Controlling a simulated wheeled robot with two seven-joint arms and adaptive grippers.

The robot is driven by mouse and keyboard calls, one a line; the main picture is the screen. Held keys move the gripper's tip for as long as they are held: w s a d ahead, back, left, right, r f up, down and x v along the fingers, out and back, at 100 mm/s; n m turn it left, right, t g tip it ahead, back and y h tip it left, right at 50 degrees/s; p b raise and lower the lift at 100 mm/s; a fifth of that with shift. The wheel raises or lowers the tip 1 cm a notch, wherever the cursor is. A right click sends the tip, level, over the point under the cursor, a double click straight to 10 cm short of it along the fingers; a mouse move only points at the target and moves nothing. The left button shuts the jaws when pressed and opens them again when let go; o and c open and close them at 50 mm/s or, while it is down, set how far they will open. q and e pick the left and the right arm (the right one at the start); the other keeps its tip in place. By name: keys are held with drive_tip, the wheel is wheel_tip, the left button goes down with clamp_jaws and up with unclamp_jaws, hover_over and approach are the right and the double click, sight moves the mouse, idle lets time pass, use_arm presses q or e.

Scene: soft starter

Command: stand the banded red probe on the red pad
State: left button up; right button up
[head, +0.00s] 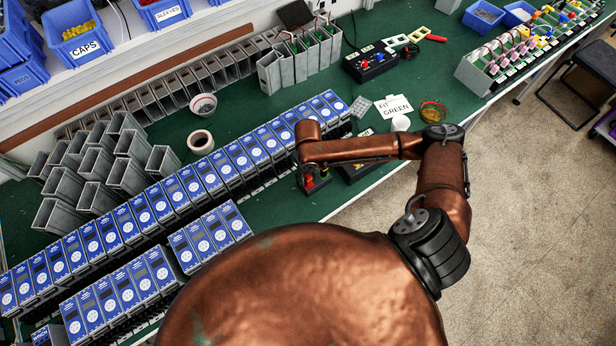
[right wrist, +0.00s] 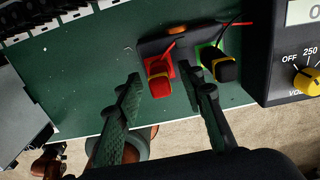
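The red probe (right wrist: 160,86) with a yellow band shows in the right wrist view, seen nearly end-on and apparently upright at a dark holder (right wrist: 185,42). A red surface (right wrist: 153,64) shows beside its upper part; I cannot tell whether this is the red pad or whether the probe rests on it. My right gripper (right wrist: 160,73) is open, with one finger on each side of the red probe and visible gaps. In the head view a small red spot (head: 309,183) shows below my right wrist, which mostly hides this place. My left gripper is not in view.
A black, yellow-banded probe (right wrist: 224,68) stands close to the right finger, by a green patch (right wrist: 205,48). A meter with a yellow knob (right wrist: 306,82) is at right. Rows of blue-faced units (head: 190,180) fill the bench to the left. The green bench edge is near.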

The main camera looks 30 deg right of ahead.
wheel_tip(320, 180, up, 12)
drive_tip(key=shift+f, duration=0.2)
idle(0.6)
